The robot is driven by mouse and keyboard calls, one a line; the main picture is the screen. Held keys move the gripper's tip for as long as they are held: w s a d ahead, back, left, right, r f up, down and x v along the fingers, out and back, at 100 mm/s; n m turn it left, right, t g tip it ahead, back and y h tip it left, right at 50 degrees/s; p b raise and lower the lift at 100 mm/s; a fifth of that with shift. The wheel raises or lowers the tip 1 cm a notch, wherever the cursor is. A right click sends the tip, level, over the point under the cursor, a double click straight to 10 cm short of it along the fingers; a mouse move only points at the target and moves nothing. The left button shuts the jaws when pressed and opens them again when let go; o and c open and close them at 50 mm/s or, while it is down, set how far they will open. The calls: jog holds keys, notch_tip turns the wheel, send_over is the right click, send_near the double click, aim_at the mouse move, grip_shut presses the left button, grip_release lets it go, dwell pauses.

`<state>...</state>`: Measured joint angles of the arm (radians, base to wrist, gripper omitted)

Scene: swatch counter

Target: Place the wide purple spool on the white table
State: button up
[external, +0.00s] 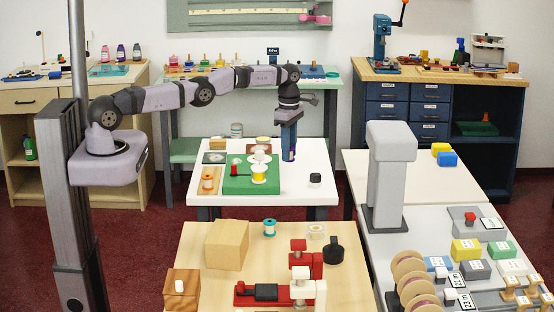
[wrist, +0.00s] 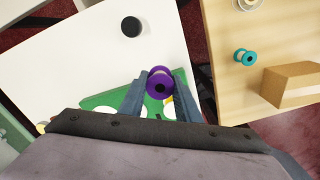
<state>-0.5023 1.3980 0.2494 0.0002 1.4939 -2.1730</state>
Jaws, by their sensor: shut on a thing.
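The wide purple spool (wrist: 160,82) is between my gripper's two blue-grey fingers in the wrist view. My gripper (wrist: 157,92) is shut on it. In the external view my gripper (external: 290,157) points straight down over the white table (external: 322,160), right of the green board (external: 240,187); the spool is mostly hidden there by the fingers. The white table (wrist: 70,60) also shows below the spool in the wrist view. The gap between spool and table is hard to judge.
The green board bears white and yellow spools (external: 259,174) and a red one. A black round piece (external: 315,179) lies on the table's right part. A wooden table (external: 200,270) stands in front. White surface around the black piece is free.

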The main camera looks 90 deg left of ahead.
notch_tip(320, 180, down, 6)
jog(key=b, duration=0.6)
jog(key=shift+f, duration=0.2)
jog(key=shift+f+b, duration=0.65)
jog(key=shift+f, duration=0.15)
jog(key=shift+f+p, duration=0.5)
jog(key=shift+f, duration=0.5)
